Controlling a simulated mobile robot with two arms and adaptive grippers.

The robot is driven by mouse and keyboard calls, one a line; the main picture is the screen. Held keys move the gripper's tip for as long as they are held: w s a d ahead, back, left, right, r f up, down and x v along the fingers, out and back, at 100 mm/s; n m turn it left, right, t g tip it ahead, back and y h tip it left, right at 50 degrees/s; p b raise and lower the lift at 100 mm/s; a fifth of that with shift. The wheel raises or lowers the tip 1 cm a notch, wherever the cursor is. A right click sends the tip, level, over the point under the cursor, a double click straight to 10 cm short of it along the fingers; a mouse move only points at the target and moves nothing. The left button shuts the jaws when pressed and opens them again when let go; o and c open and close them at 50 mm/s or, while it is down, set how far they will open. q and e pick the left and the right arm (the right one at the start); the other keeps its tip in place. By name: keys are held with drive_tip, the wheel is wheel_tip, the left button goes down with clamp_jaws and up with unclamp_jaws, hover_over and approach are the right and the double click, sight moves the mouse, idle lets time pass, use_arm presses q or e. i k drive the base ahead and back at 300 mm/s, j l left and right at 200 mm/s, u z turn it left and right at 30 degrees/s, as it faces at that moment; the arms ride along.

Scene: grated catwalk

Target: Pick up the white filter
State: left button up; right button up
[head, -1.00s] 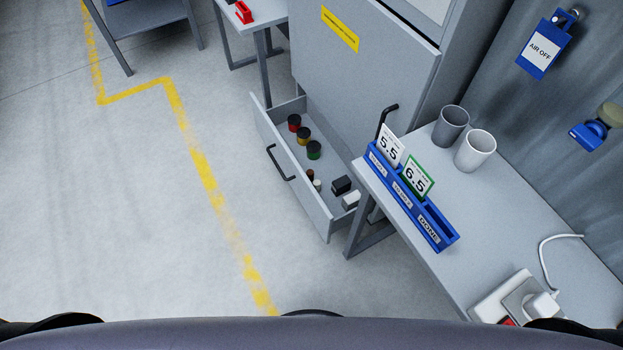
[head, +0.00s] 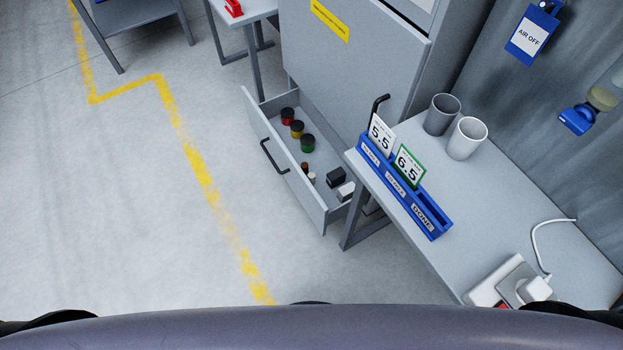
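A white open-topped cylinder (head: 467,138) stands upright on the grey bench at the right. A grey cylinder (head: 442,114) of like shape stands close behind it, to the left. A small white block (head: 345,191) lies in the open drawer, next to a black block (head: 335,177). No label shows which white thing is the filter. Neither of my grippers is in view.
The open drawer (head: 312,207) juts out from the grey cabinet and holds several jars with coloured bands (head: 297,129). A blue card rack (head: 430,218) lies along the bench edge (head: 400,228). A white power strip (head: 490,287) sits at the front. The floor at left is clear.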

sight(312, 175)
drive_tip(key=z, duration=0.65)
drive_tip(key=i+j+z, duration=0.1)
drive_tip(key=z, duration=0.3)
drive_tip(key=j+z, duration=0.4)
drive_tip(key=i+j+z, duration=0.1)
drive_tip(key=z, duration=0.35)
drive_tip(key=j+z, duration=0.4)
drive_tip(key=k+j+z, duration=0.1)
drive_tip(key=z, duration=0.3)
drive_tip(key=j, duration=0.1)
